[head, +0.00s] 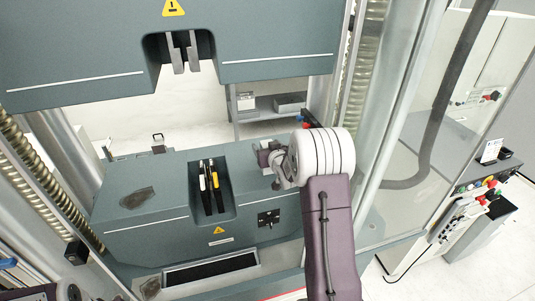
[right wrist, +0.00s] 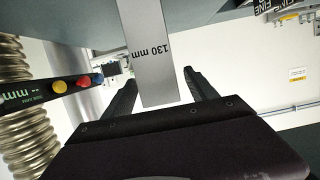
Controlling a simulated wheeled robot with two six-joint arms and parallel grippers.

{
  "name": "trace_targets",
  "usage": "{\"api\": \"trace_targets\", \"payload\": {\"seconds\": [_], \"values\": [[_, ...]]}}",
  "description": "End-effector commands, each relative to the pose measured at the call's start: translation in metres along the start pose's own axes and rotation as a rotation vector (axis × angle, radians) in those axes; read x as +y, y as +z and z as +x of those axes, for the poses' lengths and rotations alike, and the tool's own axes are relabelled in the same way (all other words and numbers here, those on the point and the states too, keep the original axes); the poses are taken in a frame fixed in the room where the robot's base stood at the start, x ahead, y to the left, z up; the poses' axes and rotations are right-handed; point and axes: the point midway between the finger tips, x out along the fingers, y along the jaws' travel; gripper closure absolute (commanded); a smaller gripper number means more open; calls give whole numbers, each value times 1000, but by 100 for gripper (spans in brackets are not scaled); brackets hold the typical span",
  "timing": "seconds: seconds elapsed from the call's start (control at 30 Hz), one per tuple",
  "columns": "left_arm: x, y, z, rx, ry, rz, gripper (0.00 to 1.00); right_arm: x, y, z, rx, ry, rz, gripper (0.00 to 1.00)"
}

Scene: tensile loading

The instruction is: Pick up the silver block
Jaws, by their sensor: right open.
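The silver block, a flat grey bar marked "130 mm" (right wrist: 150,45), reaches down from the top edge of the right wrist view. Its end lies between the two dark fingers of my right gripper (right wrist: 160,80), with a gap visible on both sides. The gripper is open and not closed on it; how deep the block sits between the fingers I cannot tell. In the head view my right gripper (head: 268,155) is over the right part of the machine's base, partly covered by my wrist. I cannot make out the block there. My left gripper is not in view.
Upper grips (head: 183,52) hang from the crosshead (head: 75,45). Ribbed columns stand on both sides. A panel with coloured buttons (right wrist: 60,87) is left in the wrist view.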

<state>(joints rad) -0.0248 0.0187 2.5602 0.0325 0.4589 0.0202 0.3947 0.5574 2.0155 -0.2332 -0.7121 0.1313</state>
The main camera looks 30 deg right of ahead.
Motion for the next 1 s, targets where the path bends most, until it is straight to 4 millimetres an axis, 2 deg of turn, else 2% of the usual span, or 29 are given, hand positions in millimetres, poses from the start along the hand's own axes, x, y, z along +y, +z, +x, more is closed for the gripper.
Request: {"api": "trace_targets", "payload": {"seconds": [0.03,0.13,0.37,0.47,0.6,0.63,1.0], "values": [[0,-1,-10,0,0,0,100,0,-4,7,-2,-1,0,34],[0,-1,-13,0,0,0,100,0,-2,18,-2,-1,-1,34],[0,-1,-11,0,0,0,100,0,0,22,0,0,-1,34],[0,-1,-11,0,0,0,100,0,0,22,0,0,-1,56],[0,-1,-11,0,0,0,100,0,0,22,0,0,-1,95],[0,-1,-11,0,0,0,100,0,0,22,0,0,-1,100],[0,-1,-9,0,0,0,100,0,-7,21,9,-1,-1,100]]}}
